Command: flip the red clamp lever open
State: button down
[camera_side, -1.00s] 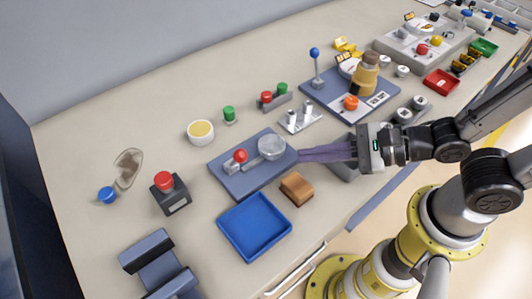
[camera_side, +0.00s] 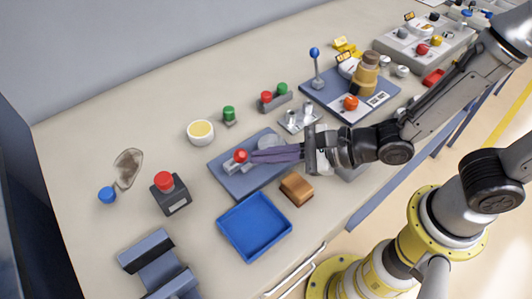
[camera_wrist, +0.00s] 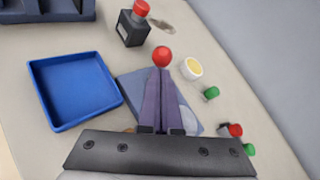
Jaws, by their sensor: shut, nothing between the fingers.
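The clamp lever's red ball knob (camera_side: 240,155) stands at the left part of a blue-grey base plate (camera_side: 236,184). The knob also shows in the wrist view (camera_wrist: 162,56), right at the fingertips. My gripper (camera_side: 252,156) is shut and empty, its long purple fingers lying low over the plate with their tips at the knob's right side. In the wrist view the fingers (camera_wrist: 160,76) point straight at the knob. Whether they touch it I cannot tell. The fingers hide the lever's arm and part of the round grey disc (camera_side: 268,141).
A blue tray (camera_side: 222,226) and a brown block (camera_side: 296,189) lie in front of the plate. A black box with a red button (camera_side: 165,181) stands to the left. A bowl with yellow contents (camera_side: 201,131) and a green button (camera_side: 229,114) are behind.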

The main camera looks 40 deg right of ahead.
jog(key=shift+w+r, duration=0.35)
dwell(0.3)
jog(key=w+r, duration=0.2)
jog(key=w, duration=0.4)
jog(key=shift+w+r, duration=0.15)
dwell(0.4)
jog(key=shift+r, duration=0.15)
jog(key=shift+r, duration=0.65)
